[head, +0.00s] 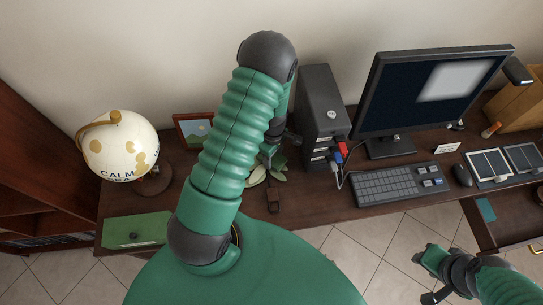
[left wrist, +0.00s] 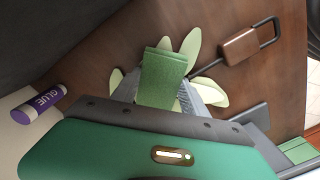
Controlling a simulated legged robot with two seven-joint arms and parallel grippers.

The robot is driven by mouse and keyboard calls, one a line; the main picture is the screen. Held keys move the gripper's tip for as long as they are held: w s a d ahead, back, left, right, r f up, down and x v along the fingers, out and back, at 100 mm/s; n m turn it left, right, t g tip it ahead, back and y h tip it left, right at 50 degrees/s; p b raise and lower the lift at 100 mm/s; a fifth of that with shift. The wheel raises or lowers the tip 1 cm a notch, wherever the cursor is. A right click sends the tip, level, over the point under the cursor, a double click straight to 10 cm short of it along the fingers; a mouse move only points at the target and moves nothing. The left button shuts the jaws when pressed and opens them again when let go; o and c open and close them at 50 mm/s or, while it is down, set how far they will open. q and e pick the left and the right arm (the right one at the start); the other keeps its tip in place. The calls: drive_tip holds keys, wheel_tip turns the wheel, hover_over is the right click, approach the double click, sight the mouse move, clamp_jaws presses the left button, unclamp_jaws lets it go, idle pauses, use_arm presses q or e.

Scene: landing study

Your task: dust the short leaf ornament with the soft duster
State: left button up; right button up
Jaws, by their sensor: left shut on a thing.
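My left gripper (left wrist: 165,95) is shut on a green, rough-textured block, which looks like the soft duster (left wrist: 163,75). The leaf ornament (left wrist: 192,45) has pale green leaves spreading out around and behind the duster; its middle is hidden. Whether duster and leaves touch, I cannot tell. In the head view, the left gripper (head: 272,148) is partly hidden by my forearm, and the leaf ornament (head: 258,172) shows beside it on the desk. My right gripper (head: 430,275) hangs at the lower right, away from the desk items; its finger opening is unclear.
A brown block with a dark loop (left wrist: 240,46) lies close to the leaves. A glue stick (left wrist: 40,103) lies at the left of the wrist view. A computer tower (head: 320,105), keyboard (head: 400,184), globe (head: 120,148) and picture frame (head: 194,129) stand around on the desk.

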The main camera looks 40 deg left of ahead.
use_arm(q)
wheel_tip(320, 180, up, 7)
drive_tip(key=p, duration=0.6)
drive_tip(key=shift+w, duration=0.1)
drive_tip(key=shift+a+f, duration=0.1)
